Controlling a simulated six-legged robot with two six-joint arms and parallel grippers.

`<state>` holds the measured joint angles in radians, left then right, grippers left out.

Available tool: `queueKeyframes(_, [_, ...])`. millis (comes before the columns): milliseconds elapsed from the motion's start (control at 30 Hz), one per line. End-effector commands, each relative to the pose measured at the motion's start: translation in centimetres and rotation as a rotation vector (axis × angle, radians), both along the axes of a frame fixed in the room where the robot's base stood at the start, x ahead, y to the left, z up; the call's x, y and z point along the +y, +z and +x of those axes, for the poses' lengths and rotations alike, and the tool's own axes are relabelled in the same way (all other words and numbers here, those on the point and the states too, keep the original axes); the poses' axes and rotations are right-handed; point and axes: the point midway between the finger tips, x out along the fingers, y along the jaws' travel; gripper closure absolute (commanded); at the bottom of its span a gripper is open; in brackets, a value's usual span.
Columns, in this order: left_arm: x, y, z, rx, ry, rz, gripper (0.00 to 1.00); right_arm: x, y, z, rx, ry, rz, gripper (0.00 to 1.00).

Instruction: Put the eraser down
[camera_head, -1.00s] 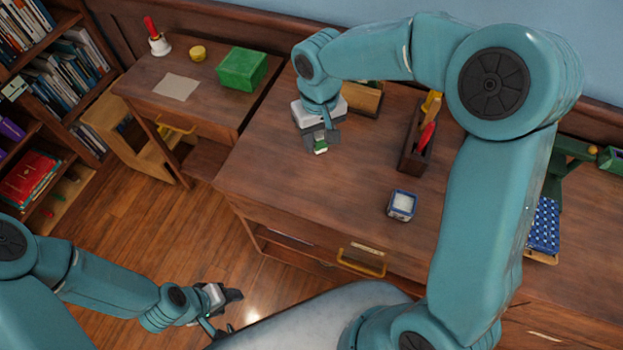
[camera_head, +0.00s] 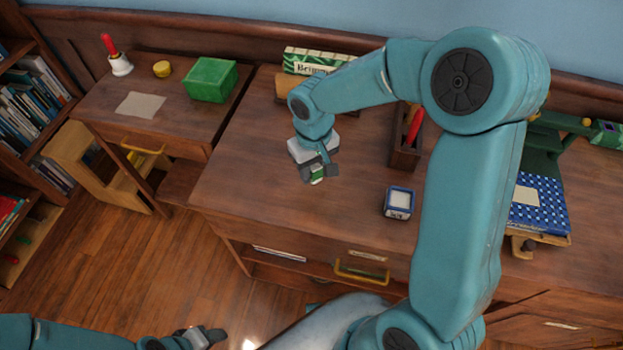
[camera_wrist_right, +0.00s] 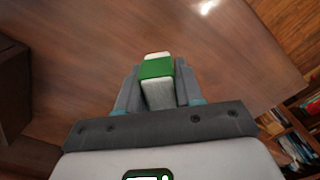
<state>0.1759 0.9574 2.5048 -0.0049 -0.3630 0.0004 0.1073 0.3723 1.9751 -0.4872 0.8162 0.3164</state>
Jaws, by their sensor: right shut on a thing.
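The eraser is white with a green band; it shows at my right gripper in the head view (camera_head: 317,175) and in the wrist view (camera_wrist_right: 157,70). My right gripper (camera_head: 319,172) is shut on the eraser, its fingers on either side of it in the wrist view (camera_wrist_right: 157,92). It is over the left part of the brown wooden desk (camera_head: 250,190). I cannot tell whether the eraser touches the desktop. My left gripper (camera_head: 212,336) is low at the bottom left of the head view, away from the desk; its jaw state is unclear.
A small blue-and-white box (camera_head: 399,203) stands on the desk, right of the right gripper. A wooden holder (camera_head: 405,150) with a red item stands behind it. A blue patterned book (camera_head: 540,208) lies at the right. The desktop's front left is clear.

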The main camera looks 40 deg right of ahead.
Motion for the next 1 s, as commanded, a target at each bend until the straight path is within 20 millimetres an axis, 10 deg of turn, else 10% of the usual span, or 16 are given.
queueKeyframes(300, [0.0,-0.2,0.0,0.0,0.0,0.0,0.47,0.3,-4.3,0.2,0.002,0.004,0.0,0.97])
queueKeyframes(733, [0.0,-0.7,0.0,0.0,0.0,0.0,0.47,0.3,-5.1,0.3,-0.001,0.004,0.0,0.97])
queueKeyframes(767, [0.0,-0.6,0.0,0.0,0.0,0.0,0.47,0.3,-5.0,0.3,-0.001,0.004,0.0,0.58])
queueKeyframes(800, [0.0,-0.6,0.0,0.0,0.0,0.0,0.47,0.3,-4.9,0.3,-0.001,0.004,0.0,0.45])
queueKeyframes(1000, [0.0,-0.5,0.0,0.0,0.0,0.0,0.47,0.3,-4.9,0.3,-0.001,0.004,0.0,0.39])
